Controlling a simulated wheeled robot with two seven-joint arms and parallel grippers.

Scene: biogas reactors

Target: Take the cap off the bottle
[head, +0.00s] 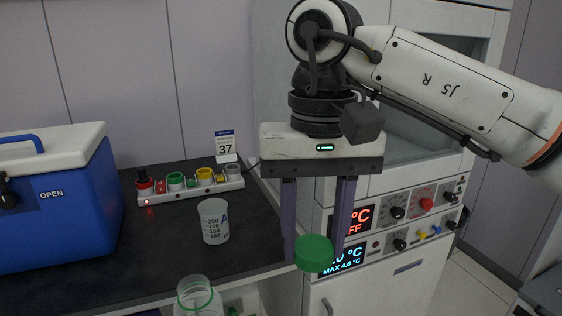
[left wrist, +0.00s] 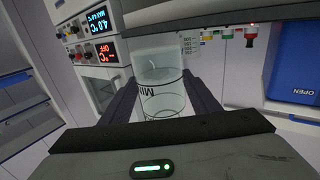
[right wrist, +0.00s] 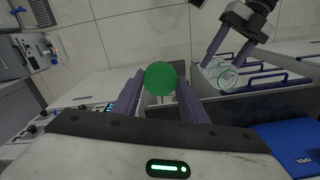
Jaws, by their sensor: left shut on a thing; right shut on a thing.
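The green cap (head: 314,252) is between the fingertips of my right gripper (head: 317,250), which is shut on it and holds it in the air, apart from the bottle. It also shows in the right wrist view (right wrist: 160,78). The clear bottle (head: 199,298) stands open-mouthed at the bottom of the head view, partly cut off by the frame. In the left wrist view the bottle (left wrist: 160,85) is between the fingers of my left gripper (left wrist: 158,95), which is shut on it. The left gripper also shows in the right wrist view (right wrist: 222,60) around the bottle.
A blue cooler (head: 55,200) stands at left. A control panel (head: 400,225) with displays is right of my right gripper.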

